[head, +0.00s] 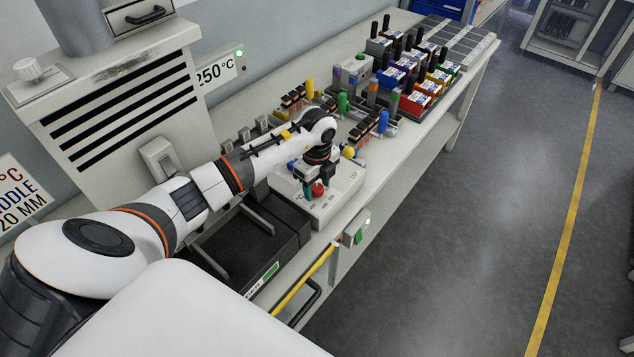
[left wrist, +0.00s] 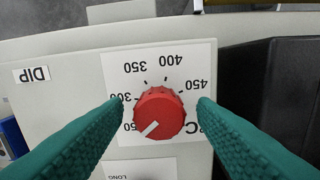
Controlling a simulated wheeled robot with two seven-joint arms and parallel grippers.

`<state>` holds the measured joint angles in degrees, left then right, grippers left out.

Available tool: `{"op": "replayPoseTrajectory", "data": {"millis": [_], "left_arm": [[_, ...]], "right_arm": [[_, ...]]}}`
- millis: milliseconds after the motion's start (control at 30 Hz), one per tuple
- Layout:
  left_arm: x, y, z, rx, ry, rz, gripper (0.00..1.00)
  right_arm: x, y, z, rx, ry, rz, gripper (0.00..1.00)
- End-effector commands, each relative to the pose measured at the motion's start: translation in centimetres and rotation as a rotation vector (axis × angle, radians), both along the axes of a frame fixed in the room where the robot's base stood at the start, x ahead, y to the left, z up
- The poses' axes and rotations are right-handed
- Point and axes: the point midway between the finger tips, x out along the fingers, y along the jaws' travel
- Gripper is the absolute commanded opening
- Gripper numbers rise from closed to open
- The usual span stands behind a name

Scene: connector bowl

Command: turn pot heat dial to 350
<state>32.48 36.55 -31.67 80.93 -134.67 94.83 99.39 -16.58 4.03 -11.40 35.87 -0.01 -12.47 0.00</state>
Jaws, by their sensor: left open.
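The red heat dial (head: 318,190) sits on top of a pale control box (head: 342,196) at the bench edge. In the left wrist view the dial (left wrist: 166,108) shows a white pointer line towards the lower left, near a partly covered label ending in "50". The labels 300, 350, 400 and 450 appear upside down around it; 350 is above and left of the knob. My left gripper (head: 314,180) points down over the dial. In the left wrist view its teal fingers (left wrist: 160,106) are open, one on each side of the knob, with visible gaps. My right gripper is not in view.
A black unit (head: 240,243) stands beside the control box. A small box with a green light (head: 357,229) is on the bench's front edge.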

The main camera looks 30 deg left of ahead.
Motion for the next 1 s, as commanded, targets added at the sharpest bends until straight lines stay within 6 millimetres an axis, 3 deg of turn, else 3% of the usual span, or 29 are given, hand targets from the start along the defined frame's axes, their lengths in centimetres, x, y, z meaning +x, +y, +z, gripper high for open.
{"op": "replayPoseTrajectory", "data": {"millis": [167,433,767,1000], "left_arm": [[0.0,0.0,0.0,0.000,0.000,0.000,0.52],[0.0,0.0,0.0,-0.001,0.000,0.000,0.08],[0.0,0.0,0.0,-0.002,-0.001,-0.042,0.08],[0.1,0.0,-0.1,0.001,-0.001,-0.185,0.08]], "right_arm": [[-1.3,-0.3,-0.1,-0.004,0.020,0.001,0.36],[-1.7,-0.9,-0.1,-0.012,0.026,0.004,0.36],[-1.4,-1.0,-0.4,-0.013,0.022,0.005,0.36],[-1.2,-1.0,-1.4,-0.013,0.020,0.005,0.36]]}}
